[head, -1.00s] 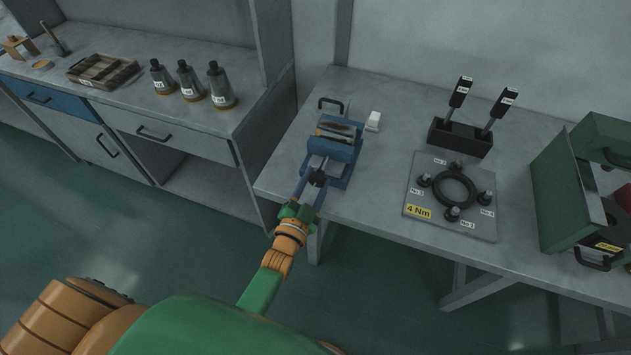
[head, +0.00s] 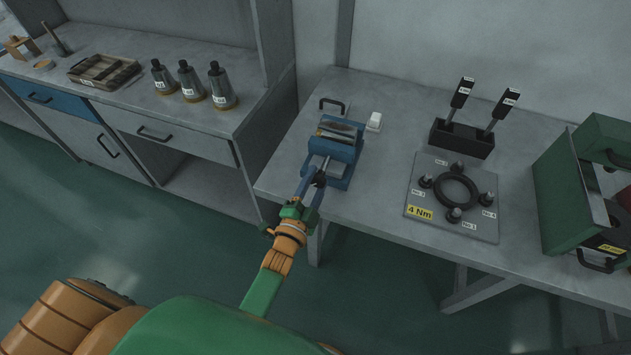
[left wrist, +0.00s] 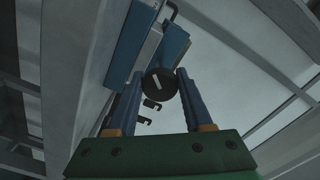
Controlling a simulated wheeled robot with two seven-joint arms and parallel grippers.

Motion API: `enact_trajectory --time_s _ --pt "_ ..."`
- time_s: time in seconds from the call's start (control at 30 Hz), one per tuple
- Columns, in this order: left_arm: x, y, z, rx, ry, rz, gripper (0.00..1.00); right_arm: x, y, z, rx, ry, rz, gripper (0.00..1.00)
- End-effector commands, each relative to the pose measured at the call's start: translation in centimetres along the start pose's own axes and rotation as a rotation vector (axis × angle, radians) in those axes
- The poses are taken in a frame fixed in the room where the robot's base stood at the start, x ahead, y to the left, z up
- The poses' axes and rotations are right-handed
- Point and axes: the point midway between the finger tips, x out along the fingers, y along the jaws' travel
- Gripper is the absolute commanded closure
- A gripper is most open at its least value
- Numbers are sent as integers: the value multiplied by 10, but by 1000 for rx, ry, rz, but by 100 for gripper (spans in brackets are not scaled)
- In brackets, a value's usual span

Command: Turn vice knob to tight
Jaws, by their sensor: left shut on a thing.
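The blue vice (head: 335,145) stands on the grey table near its left front edge, and it also shows in the left wrist view (left wrist: 172,45). Its black round knob (left wrist: 160,84) with a pale line on its face sits at the vice's front end. My left gripper (head: 317,183) reaches in from the front. Its two blue fingers (left wrist: 157,92) are shut on the knob, one on each side. The pale line is tilted in the left wrist view. In the head view the fingers partly hide the knob. My right gripper is not in view.
A small white block (head: 374,121) lies right of the vice, and a black handle (head: 332,105) is behind it. A plate with a black ring (head: 456,192), a black tool holder (head: 461,138) and a green case (head: 575,190) stand further right. A left bench (head: 120,100) is close by.

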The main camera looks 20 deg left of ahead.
Motion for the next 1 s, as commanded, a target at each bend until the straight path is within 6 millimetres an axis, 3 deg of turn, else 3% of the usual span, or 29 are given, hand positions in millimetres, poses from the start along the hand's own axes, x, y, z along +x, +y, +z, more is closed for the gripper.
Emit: enact_trajectory --time_s 0.23,0.27,0.37,0.67,1.0 --pt "1 -3 -2 -1 6 -8 100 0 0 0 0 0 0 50" --pt "1 -3 -2 -1 6 -8 47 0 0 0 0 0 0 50" --pt "1 -2 -2 -2 5 -7 20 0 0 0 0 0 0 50" --pt "-1 -1 -1 -2 2 -2 19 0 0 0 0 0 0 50" --pt "-62 0 0 -2 2 -2 19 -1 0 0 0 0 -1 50"
